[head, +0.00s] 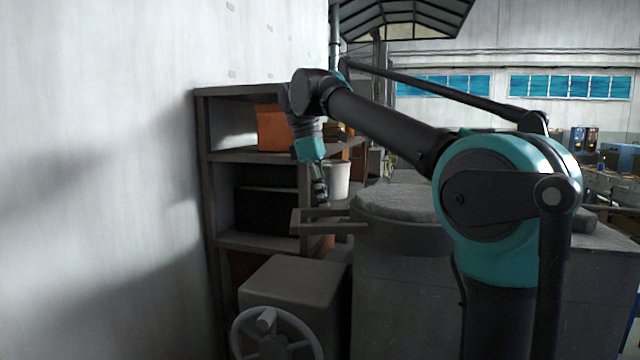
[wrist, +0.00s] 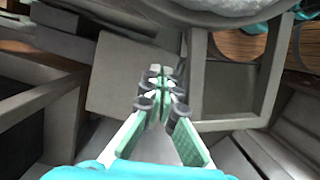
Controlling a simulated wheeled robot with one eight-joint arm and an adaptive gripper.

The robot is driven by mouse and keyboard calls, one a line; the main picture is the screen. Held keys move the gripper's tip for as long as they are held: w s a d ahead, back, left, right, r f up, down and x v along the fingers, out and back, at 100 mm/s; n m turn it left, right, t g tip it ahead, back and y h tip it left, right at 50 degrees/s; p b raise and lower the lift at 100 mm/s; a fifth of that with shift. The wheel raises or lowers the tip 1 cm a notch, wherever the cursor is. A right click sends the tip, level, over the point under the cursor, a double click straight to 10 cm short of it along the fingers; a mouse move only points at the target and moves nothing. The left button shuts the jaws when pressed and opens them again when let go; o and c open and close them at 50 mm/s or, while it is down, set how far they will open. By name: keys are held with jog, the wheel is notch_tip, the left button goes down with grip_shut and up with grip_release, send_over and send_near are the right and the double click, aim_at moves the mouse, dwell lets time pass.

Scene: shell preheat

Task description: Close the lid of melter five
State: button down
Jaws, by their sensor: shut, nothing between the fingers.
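A grey melter (head: 400,290) stands right of centre in the head view, partly hidden behind my arm. Its round top (head: 395,203) has a rough grey surface; I cannot tell whether this is the lid or the contents. A flat rectangular grey handle frame (head: 330,228) juts left from the round rim. In the wrist view the handle frame (wrist: 230,124) lies right of the fingers, and the curved rim (wrist: 185,14) crosses the top. My gripper (head: 321,197) points down close above the frame, shut and empty. Its fingertips (wrist: 159,74) are together; contact with the frame cannot be told.
A shelf (head: 250,157) with an orange box (head: 272,128) and a white bucket (head: 336,180) stands behind. A grey box (head: 295,280) with a handwheel (head: 275,345) is below the gripper. A pale wall (head: 100,150) closes off the left.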

aim_at(343, 211)
jog(key=d+f, duration=0.1)
jog(key=d, duration=0.1)
jog(key=d+f, duration=0.1)
jog(key=shift+s+d+f, duration=0.25)
jog(key=shift+s+f, duration=0.05)
jog(key=shift+d, duration=0.55)
